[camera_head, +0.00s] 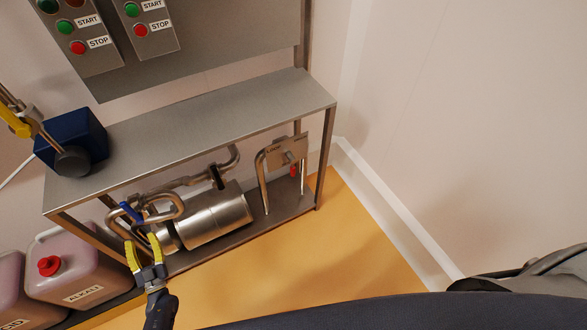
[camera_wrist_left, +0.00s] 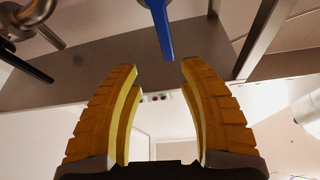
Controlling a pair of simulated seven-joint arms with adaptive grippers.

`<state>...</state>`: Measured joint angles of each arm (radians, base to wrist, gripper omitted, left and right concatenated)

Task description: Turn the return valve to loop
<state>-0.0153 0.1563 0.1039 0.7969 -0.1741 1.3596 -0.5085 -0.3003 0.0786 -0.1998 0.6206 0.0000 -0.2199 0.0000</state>
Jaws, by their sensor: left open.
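A blue valve lever (camera_head: 130,212) sits on the bent steel pipes at the left of the lower shelf. It also shows in the left wrist view (camera_wrist_left: 159,28), hanging down between and beyond my fingertips, with no contact visible. A black valve lever (camera_head: 216,177) is on the pipe above the steel cylinder. A red handle (camera_head: 293,170) is by a small labelled plate (camera_head: 285,151) at the right; its label is too small to read surely. My left gripper (camera_head: 143,243) has yellow fingers, open and empty, just in front of the blue lever. My right gripper is out of view.
A steel bench (camera_head: 210,135) stands over the pipework, and its legs and top edge limit access. A steel cylinder (camera_head: 215,218) lies right of my gripper. A pink canister (camera_head: 75,268) with a red cap stands at left. The yellow floor (camera_head: 290,270) in front is clear.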

